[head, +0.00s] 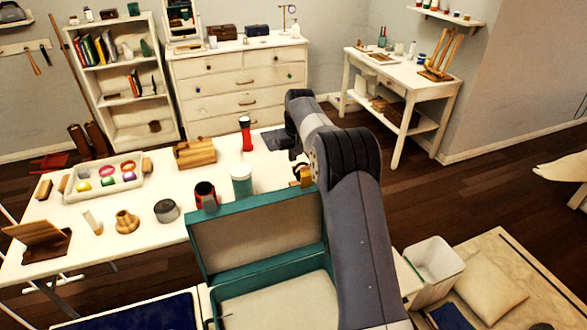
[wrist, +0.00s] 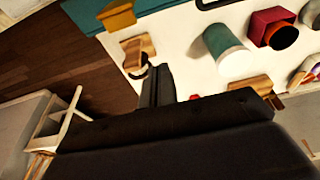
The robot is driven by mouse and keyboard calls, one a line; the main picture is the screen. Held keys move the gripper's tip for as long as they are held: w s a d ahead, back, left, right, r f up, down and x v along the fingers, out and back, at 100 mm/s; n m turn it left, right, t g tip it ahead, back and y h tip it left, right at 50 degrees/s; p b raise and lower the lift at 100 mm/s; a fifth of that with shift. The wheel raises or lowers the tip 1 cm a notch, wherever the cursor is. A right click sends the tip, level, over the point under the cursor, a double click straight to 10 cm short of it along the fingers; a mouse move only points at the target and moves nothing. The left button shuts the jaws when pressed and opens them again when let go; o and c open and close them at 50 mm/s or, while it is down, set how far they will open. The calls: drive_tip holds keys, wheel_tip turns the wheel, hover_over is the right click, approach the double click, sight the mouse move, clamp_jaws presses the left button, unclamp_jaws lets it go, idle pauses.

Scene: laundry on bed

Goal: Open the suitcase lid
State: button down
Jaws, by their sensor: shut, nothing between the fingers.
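The teal suitcase stands at the bottom middle of the head view, with its lid (head: 255,238) raised roughly upright and its beige lining facing me. The suitcase base (head: 285,305) lies open below it and looks empty, though its right side is hidden behind my arm. In the wrist view a teal strip that looks like the lid's edge (wrist: 172,22) crosses the top, with a yellow-brown latch-like piece (wrist: 117,16). My gripper (wrist: 157,74) is shut and empty, apart from the lid. In the head view the fingers are mostly hidden by my arm.
A white bin (head: 435,262) stands to the right. Open floor lies beyond the table's right end.

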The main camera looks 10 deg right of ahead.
wheel_tip(320, 180, down, 8)
drive_tip(key=s+p, duration=0.1)
drive_tip(key=p, duration=0.2)
drive_tip(key=shift+s+d+f, duration=0.15)
drive_tip(key=shift+s+f, duration=0.1)
drive_tip(key=shift+s, duration=0.1)
drive_tip(key=shift+s, duration=0.1)
idle(0.4)
